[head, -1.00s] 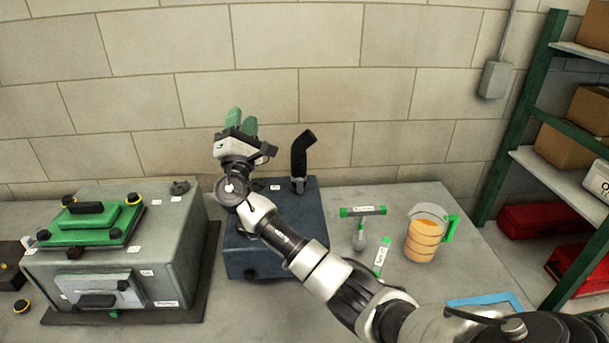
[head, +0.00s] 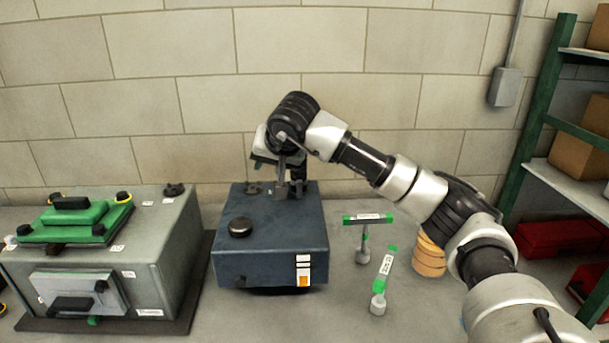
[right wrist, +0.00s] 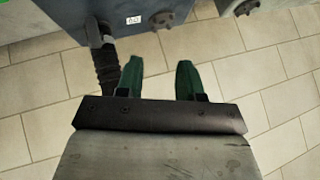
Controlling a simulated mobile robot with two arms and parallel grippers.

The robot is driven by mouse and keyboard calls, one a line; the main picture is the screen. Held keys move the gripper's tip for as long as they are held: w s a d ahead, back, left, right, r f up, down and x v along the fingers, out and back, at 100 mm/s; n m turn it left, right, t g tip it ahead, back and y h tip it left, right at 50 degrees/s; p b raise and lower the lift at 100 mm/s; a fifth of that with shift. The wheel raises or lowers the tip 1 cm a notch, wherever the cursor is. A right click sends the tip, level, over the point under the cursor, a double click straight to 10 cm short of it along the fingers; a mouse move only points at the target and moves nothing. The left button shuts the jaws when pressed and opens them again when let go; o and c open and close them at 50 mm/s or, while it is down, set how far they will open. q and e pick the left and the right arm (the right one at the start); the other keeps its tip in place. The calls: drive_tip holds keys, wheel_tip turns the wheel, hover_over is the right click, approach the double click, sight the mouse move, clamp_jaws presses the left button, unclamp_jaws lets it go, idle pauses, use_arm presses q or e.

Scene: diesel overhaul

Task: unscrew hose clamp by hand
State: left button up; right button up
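The black ribbed hose (right wrist: 107,72) rises from the dark blue box (head: 265,245). In the right wrist view, which looks upside down, it stands just left of my right gripper (right wrist: 158,80). That gripper's two green fingers are apart, with nothing between them, and the hose is outside them. In the head view the right gripper (head: 272,150) is above the back of the box, and its hand hides most of the hose. A band at the hose's base (right wrist: 105,30) may be the clamp; its screw is not clear. My left gripper is not in view.
A grey machine with a green cover (head: 75,220) stands left. Two green-handled tools stand right of the box, one T-shaped (head: 367,218), one tilted (head: 386,270). The block wall (head: 180,100) is close behind.

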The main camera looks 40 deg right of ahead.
sight(300, 183)
drive_tip(key=s+d+g+h, duration=0.2)
drive_tip(key=s+d+h, duration=0.1)
drive_tip(key=s+d, duration=0.15)
drive_tip(key=shift+n, duration=0.3)
drive_tip(key=b+x, duration=0.4)
drive_tip(key=x, duration=0.3)
drive_tip(key=shift+w+d+r, duration=0.1)
drive_tip(key=shift+d, duration=0.1)
drive_tip(key=shift+w+d+f, duration=0.2)
drive_tip(key=shift+w+f, duration=0.25)
drive_tip(key=shift+f, duration=0.05)
drive_tip(key=shift+x, duration=0.85)
